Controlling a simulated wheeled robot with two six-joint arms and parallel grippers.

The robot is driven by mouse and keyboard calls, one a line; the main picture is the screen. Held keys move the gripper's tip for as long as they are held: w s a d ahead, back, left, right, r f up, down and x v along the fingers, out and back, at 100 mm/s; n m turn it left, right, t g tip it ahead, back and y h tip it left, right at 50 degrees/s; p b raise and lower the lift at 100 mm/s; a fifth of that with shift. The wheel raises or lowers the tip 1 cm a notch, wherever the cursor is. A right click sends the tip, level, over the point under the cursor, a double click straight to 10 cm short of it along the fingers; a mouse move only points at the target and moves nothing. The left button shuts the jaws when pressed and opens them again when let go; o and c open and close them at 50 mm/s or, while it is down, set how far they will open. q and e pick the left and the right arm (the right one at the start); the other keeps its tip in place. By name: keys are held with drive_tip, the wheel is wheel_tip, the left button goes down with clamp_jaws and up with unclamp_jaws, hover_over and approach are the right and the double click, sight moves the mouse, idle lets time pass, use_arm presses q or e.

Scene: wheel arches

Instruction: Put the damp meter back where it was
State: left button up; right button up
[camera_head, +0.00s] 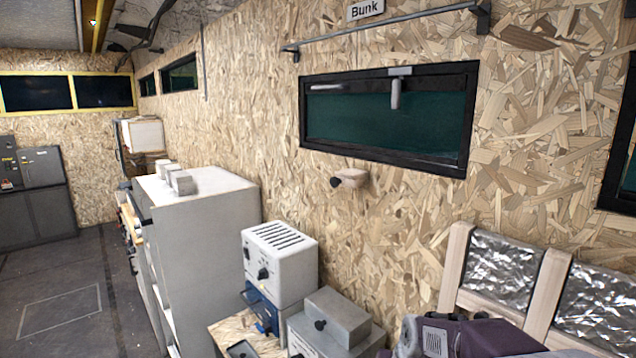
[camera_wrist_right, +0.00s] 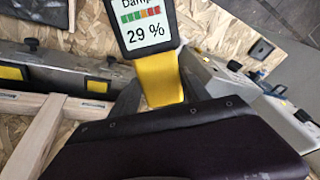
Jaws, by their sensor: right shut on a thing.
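The damp meter (camera_wrist_right: 165,82) shows in the right wrist view, with a yellow body and a dark-framed screen reading 29 % below a row of green to red bars. My right gripper (camera_wrist_right: 162,97) is shut on its yellow body, one dark finger on each side. The meter's top is cut off by the picture's edge. I cannot make out the meter in the head view, and no empty place for it is clearly marked there. My left gripper is in neither view.
A white cabinet (camera_head: 205,235) with small grey blocks on top stands along the chipboard wall. Right of it are a vented white box (camera_head: 285,268), a blue case (camera_head: 262,308) and a grey box (camera_head: 340,315). Foil-faced wooden frames (camera_head: 545,285) stand at right. The floor at left is clear.

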drive_tip(key=s+d+f+n+g, duration=0.2)
drive_tip(key=s+f+n+g, duration=0.1)
drive_tip(key=s+f, duration=0.5)
drive_tip(key=shift+s+d+f+g+h, duration=0.2)
drive_tip(key=shift+s+d+g+h, duration=0.2)
